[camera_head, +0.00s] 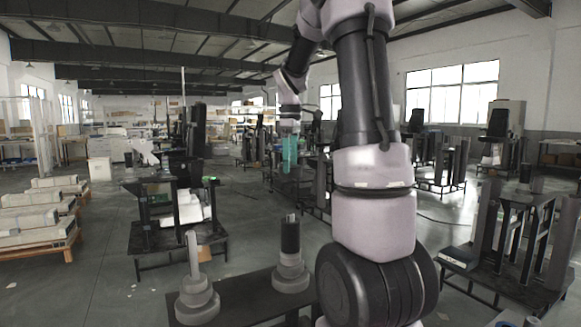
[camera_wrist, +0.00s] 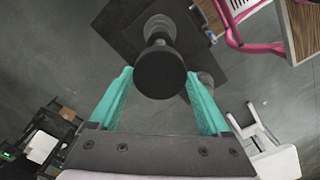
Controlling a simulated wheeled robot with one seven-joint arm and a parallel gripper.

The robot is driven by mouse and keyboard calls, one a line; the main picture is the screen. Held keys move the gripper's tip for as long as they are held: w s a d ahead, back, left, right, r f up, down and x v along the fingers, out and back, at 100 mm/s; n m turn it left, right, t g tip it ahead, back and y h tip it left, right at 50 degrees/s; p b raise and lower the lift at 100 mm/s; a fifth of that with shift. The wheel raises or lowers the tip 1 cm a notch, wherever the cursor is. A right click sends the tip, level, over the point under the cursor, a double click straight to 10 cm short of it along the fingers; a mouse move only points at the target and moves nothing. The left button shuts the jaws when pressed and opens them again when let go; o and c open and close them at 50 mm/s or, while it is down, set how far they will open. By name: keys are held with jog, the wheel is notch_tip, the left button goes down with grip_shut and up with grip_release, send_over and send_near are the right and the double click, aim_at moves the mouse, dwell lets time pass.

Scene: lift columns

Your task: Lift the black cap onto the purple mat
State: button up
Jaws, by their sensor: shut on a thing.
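My gripper (camera_wrist: 159,76) has teal fingers, and a round black piece, which looks like the black cap (camera_wrist: 160,74), sits between their tips in the wrist view. The cap is seen end-on, so its length is hidden. In the head view my gripper (camera_head: 288,157) points down in the air, above and apart from the dark table; the cap cannot be made out clearly there. I cannot make out a purple mat in either view.
A dark table (camera_head: 243,299) holds a grey stepped stand with a bare peg (camera_head: 197,290) and another grey stand (camera_head: 291,276) with a black cylinder (camera_head: 290,237). A pink frame (camera_wrist: 236,38) and a white stool (camera_wrist: 277,160) show in the wrist view.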

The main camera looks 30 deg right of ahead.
jog(key=shift+r, duration=1.35)
